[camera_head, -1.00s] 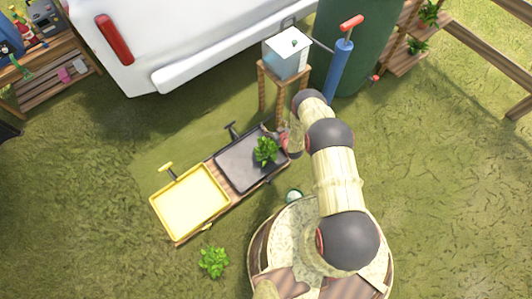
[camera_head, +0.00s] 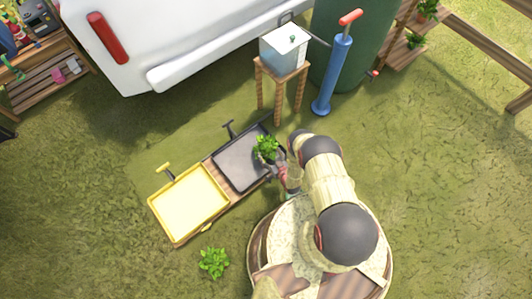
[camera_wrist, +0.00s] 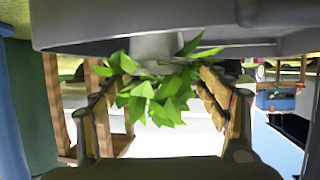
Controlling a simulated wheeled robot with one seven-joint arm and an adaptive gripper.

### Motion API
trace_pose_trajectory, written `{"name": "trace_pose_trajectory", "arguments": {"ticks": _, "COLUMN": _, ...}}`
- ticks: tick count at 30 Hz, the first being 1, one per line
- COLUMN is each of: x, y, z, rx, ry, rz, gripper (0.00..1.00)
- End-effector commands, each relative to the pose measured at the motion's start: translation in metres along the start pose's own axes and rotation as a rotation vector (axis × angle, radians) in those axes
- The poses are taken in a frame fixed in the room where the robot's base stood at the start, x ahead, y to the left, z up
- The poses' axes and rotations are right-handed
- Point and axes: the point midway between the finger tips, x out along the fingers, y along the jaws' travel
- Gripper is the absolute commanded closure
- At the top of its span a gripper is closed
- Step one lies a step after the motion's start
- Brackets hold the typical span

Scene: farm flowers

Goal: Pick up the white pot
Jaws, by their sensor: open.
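A leafy green plant (camera_head: 266,148) is at the right end of the black tray (camera_head: 232,166). In the wrist view, which looks upside down, its leaves (camera_wrist: 155,97) spread from a pale whitish pot (camera_wrist: 157,46), with a grey surface beyond. My gripper (camera_wrist: 160,82) is open, one finger on each side of the leaves and pot. I cannot tell whether the fingers touch the pot. In the head view, my gripper is beside the plant, partly hidden by my arm, and the pot is hard to make out.
A yellow tray (camera_head: 186,203) adjoins the black tray. Another plant (camera_head: 214,262) is on the grass. A wooden stand (camera_head: 283,84) bears a pale box (camera_head: 285,47) beside a blue pump (camera_head: 332,75). A white vehicle (camera_head: 180,40) is behind. Grass at right is clear.

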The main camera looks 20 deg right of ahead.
Motion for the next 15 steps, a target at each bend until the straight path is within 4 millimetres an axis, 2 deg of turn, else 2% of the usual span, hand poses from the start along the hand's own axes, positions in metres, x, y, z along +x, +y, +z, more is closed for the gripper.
{"name": "trace_pose_trajectory", "arguments": {"ticks": 7, "x": 0.037, "y": 0.003, "z": 0.001, "rx": -0.001, "ry": 0.003, "rz": -0.002, "gripper": 0.26}}
{"name": "trace_pose_trajectory", "arguments": {"ticks": 15, "x": 0.042, "y": 0.003, "z": -0.001, "rx": 0.0, "ry": 0.0, "rz": 0.0, "gripper": 0.26}}
